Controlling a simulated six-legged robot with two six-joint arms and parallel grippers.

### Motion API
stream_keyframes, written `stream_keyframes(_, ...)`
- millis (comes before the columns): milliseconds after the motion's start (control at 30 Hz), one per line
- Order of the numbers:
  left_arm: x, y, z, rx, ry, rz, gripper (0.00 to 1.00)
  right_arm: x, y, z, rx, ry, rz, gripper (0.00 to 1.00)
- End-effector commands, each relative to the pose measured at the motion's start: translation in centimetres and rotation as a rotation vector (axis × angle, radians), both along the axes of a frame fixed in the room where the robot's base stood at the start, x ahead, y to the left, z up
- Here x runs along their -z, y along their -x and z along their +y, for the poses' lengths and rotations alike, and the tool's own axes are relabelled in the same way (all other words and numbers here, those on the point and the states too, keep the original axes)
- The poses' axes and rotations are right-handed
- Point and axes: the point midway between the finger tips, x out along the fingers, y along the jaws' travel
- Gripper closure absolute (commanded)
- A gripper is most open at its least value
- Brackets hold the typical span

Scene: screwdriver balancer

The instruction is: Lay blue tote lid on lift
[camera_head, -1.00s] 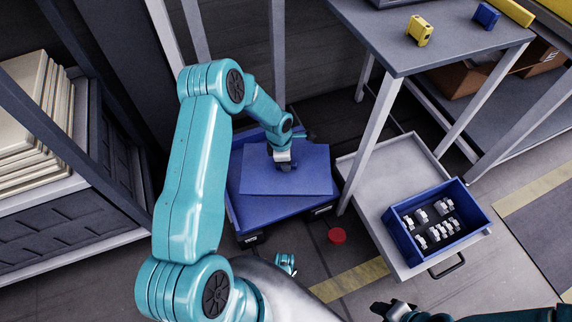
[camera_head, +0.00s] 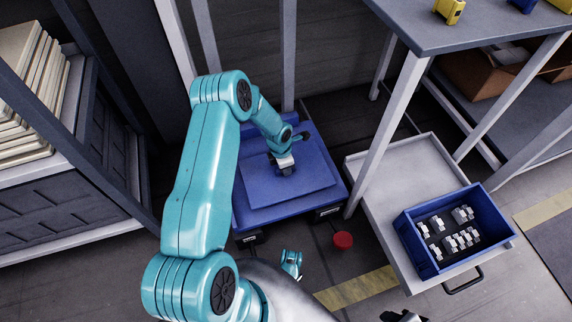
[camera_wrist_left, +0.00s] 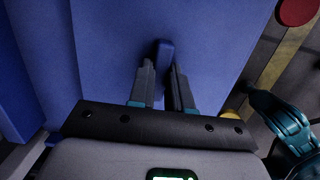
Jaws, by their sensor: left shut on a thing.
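The blue tote lid (camera_head: 312,184) is a flat blue panel over the blue lift (camera_head: 318,205) on the floor, in the middle of the head view. Whether the lid touches the lift top or hangs just above it I cannot tell. My left gripper (camera_head: 287,170) points down at the lid's middle. In the left wrist view its fingers (camera_wrist_left: 163,85) are shut on a small upright blue handle (camera_wrist_left: 165,52) on the lid. My right gripper (camera_head: 402,316) is only partly in view at the bottom edge, and its jaws are unclear.
A grey pull-out tray (camera_head: 370,200) with a blue bin (camera_head: 485,250) of several metal parts is right of the lift. A red button (camera_head: 342,240) is on the floor in front. A table leg (camera_head: 388,135) stands close on the right. Shelving with pale boards (camera_head: 25,95) is left.

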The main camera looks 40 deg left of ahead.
Motion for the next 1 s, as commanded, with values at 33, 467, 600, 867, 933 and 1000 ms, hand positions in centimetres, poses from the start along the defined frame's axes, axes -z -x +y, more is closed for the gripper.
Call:
stream_keyframes(33, 1.1, -0.1, 0.0, 0.001, -0.001, -0.001, 1.0, 1.2, -0.3, -0.1, 0.003, 0.002, -0.008, 0.57)
stream_keyframes(467, 1.5, -0.3, 0.0, 0.001, -0.001, -0.001, 0.72, 1.5, -0.8, -0.3, 0.009, 0.005, -0.023, 0.57)
stream_keyframes(600, 1.5, -0.3, 0.0, 0.001, -0.001, -0.001, 0.52, 1.6, -0.8, -0.3, 0.009, 0.005, -0.022, 0.57)
stream_keyframes(867, 1.2, -0.3, 0.0, 0.001, -0.001, -0.001, 0.52, 1.4, -0.7, -0.3, 0.008, 0.004, -0.02, 0.57)
stream_keyframes(933, 0.4, -0.2, 0.1, 0.002, -0.001, -0.001, 0.52, 1.0, -0.5, -0.2, 0.008, 0.003, -0.015, 0.57)
stream_keyframes(1000, -1.0, -0.1, 0.2, 0.001, -0.002, -0.002, 0.52, 0.3, -0.2, -0.2, 0.006, 0.001, -0.006, 0.57)
